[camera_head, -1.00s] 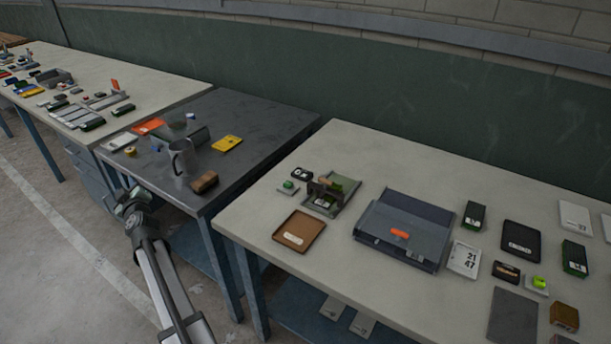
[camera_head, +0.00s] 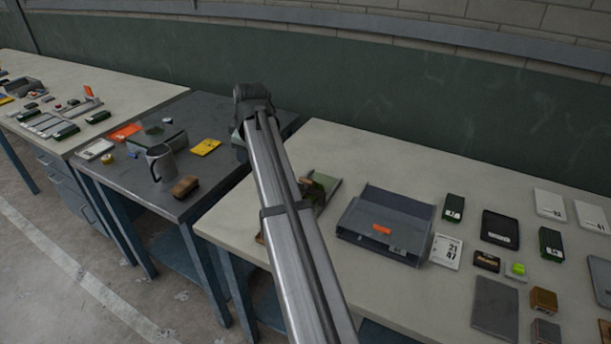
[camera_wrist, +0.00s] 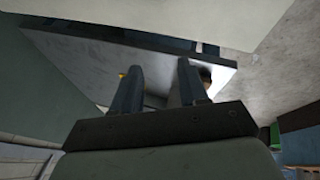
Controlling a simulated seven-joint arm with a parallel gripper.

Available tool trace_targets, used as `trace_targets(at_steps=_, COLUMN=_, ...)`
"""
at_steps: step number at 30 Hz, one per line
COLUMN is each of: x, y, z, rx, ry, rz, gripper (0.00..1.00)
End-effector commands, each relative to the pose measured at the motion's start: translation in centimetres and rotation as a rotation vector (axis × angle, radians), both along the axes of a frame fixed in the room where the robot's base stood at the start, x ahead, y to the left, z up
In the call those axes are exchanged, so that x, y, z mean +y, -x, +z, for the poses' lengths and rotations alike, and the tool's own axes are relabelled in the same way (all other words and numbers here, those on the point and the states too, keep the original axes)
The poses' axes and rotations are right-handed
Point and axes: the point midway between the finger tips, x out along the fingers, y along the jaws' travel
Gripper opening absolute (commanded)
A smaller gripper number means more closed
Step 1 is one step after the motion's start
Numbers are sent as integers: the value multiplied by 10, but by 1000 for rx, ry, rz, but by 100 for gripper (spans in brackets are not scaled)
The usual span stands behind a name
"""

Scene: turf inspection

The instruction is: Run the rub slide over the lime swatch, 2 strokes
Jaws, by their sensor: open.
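A small lime-green piece (camera_head: 518,268) sits on a pale pad at the right of the near bench in the head view; I cannot tell whether it is the lime swatch. A grey-green stand with a brown upright part (camera_head: 328,186) is partly hidden behind my arm; I cannot tell whether it is the rub slide. My gripper (camera_wrist: 158,80) shows in the wrist view with its two fingers apart and nothing visible between them. In the head view my arm reaches up across the near bench, and its fingers cannot be made out.
A grey case (camera_head: 385,225) with an orange label stands right of my arm. A dark flat plate (camera_head: 495,306), cards and small boxes lie further right. The dark middle table (camera_head: 222,168) bears a grey mug (camera_head: 160,163), a brown block (camera_head: 185,187) and a yellow piece (camera_head: 205,147).

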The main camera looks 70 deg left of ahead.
Motion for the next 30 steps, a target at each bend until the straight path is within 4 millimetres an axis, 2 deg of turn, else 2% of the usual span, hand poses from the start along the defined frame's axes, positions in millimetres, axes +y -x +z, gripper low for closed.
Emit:
trace_targets(at_steps=1, x=-12, y=-32, z=11, rx=-35, ry=51, rz=-51, gripper=43)
trace_targets(at_steps=3, x=-30, y=-65, z=23, rx=-76, ry=121, rz=-117, gripper=43)
trace_targets(at_steps=6, x=-51, y=-101, z=36, rx=-120, ry=201, rz=-197, gripper=43)
trace_targets(at_steps=9, x=-67, y=-123, z=46, rx=-147, ry=252, rz=-251, gripper=43)
trace_targets(at_steps=13, x=-75, y=-135, z=49, rx=-162, ry=280, rz=-284, gripper=43)
trace_targets(at_steps=17, x=-75, y=-137, z=40, rx=-163, ry=284, rz=-286, gripper=43)
trace_targets(at_steps=30, x=-64, y=-146, z=-33, rx=-162, ry=282, rz=-283, gripper=43)
